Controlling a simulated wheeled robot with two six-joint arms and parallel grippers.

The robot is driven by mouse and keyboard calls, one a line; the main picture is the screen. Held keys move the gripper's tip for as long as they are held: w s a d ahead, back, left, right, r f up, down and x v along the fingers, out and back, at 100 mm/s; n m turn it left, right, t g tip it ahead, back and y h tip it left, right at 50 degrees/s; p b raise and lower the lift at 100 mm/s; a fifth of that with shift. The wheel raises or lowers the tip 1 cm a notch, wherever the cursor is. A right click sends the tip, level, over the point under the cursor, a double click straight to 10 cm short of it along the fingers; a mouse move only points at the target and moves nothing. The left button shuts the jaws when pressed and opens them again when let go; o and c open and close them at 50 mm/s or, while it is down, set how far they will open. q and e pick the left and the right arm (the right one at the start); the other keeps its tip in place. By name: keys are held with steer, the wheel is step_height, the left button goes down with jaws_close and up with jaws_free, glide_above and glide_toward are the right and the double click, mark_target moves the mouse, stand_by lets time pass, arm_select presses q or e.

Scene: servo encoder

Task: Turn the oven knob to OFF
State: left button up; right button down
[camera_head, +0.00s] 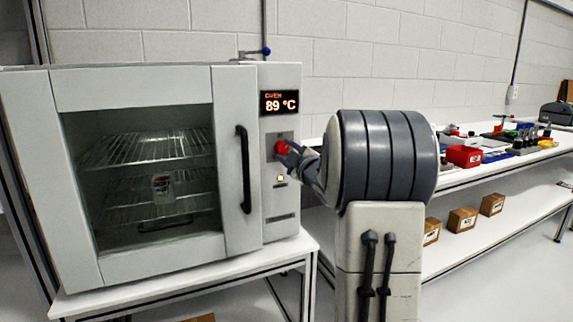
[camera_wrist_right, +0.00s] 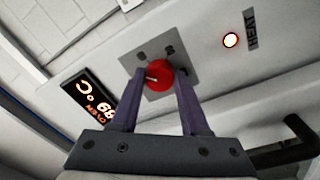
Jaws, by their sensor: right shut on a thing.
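The red oven knob (camera_head: 282,147) sits on a grey plate on the oven's right-hand control panel, below a display reading 89 °C. In the right wrist view the round red knob (camera_wrist_right: 158,76) shows a pale pointer mark, and its plate (camera_wrist_right: 186,52) lies behind it. My right gripper (camera_head: 287,152) is at the knob. In the wrist view its two fingers (camera_wrist_right: 160,84) stand on either side of the knob, shut on it. The oven (camera_head: 232,88) has its glass door closed. My left gripper is not in view.
A lit HEAT lamp (camera_head: 281,180) is below the knob. The black door handle (camera_head: 244,170) stands out left of the panel. A bench (camera_head: 470,172) with a red bin (camera_head: 464,156) and small parts is at the right, with cardboard boxes (camera_head: 461,219) on its lower shelf.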

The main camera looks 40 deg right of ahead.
steer(key=n+b, duration=0.3)
steer(key=n, duration=0.2)
steer(key=shift+f+b, duration=0.15)
steer(key=shift+b, duration=0.25)
steer(key=n+b, duration=0.2)
steer(key=n, duration=0.2)
steer(key=shift+y+b, duration=0.3)
steer(key=shift+r+n, duration=0.2)
steer(key=shift+n, duration=0.2)
steer(key=shift+c, duration=2)
jaws_free()
steer(key=v, duration=1)
steer(key=shift+s, duration=0.3)
steer(key=shift+w+r, duration=0.1)
